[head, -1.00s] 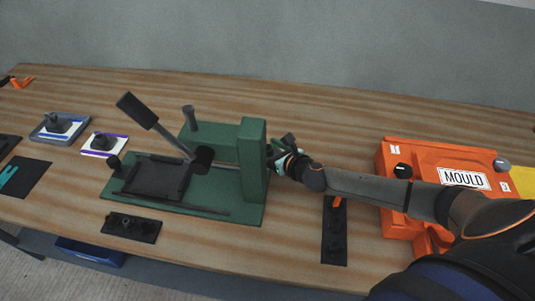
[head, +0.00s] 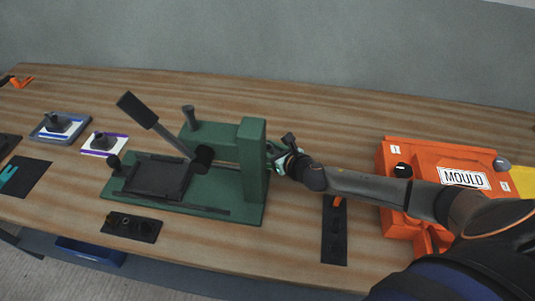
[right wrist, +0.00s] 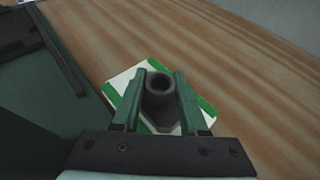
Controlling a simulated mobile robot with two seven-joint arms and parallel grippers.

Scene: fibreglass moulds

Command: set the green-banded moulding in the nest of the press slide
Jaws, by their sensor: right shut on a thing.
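The green-banded moulding (right wrist: 127,81) is a white plate with green bands at its edges and a dark hollow post in its middle. It shows in the right wrist view. My right gripper (right wrist: 160,92) is shut on the post, one green finger on each side. In the head view this gripper (head: 278,158) is just right of the green press (head: 253,160), partly hidden by its tall upright, and I cannot make out the moulding there. The press slide (head: 157,179) with its dark framed nest lies at the left front of the press and looks empty. My left gripper is not in view.
An orange mould box (head: 440,150) stands on the right. A dark strip (head: 334,235) and a dark holed block (head: 131,227) lie near the front edge. Blue-banded (head: 58,126) and purple-banded (head: 104,143) pieces stand left. The press lever (head: 138,110) slants up.

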